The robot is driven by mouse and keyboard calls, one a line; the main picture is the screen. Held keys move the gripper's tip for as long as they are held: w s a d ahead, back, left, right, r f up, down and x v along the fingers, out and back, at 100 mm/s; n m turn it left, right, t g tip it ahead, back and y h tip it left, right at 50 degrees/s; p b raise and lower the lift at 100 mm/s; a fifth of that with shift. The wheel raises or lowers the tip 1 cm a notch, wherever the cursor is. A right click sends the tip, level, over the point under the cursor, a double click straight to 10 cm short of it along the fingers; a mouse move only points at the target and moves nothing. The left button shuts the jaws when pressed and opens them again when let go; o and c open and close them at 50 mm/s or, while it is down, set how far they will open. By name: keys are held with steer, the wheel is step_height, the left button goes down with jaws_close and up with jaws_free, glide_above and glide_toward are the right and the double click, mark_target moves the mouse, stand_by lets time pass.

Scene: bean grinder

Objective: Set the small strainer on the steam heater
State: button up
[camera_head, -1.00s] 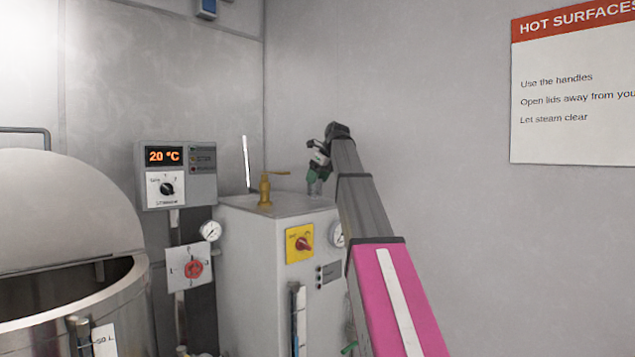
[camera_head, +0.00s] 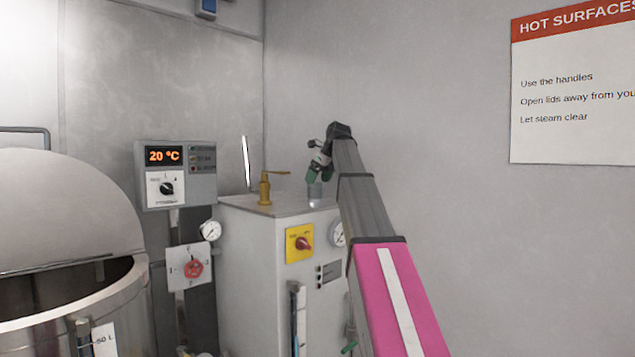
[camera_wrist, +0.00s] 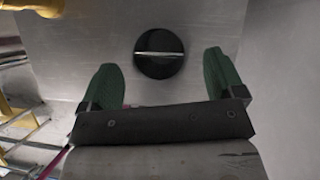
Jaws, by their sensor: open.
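The steam heater (camera_head: 250,260) is the pale metal cabinet in the middle of the head view. A small grey cylinder, which looks like the small strainer (camera_head: 314,191), stands upright on its flat top near the right back. In the wrist view the strainer (camera_wrist: 159,66) shows from above as a dark round opening with a light bar across it. My gripper (camera_head: 318,175) is just above the strainer. Its green fingers are spread apart and empty, one on each side of the strainer in the wrist view; they appear clear of it.
A brass lever valve (camera_head: 265,189) stands on the heater top, left of the strainer. A pressure gauge (camera_head: 337,233) and a yellow switch plate (camera_head: 299,243) are on its front. A large lidded kettle (camera_head: 70,305) stands at left. The wall lies close behind and right.

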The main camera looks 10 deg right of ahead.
steer(key=v, duration=1)
steer(key=shift+r, duration=0.4)
steer(key=shift+s+d, duration=0.15)
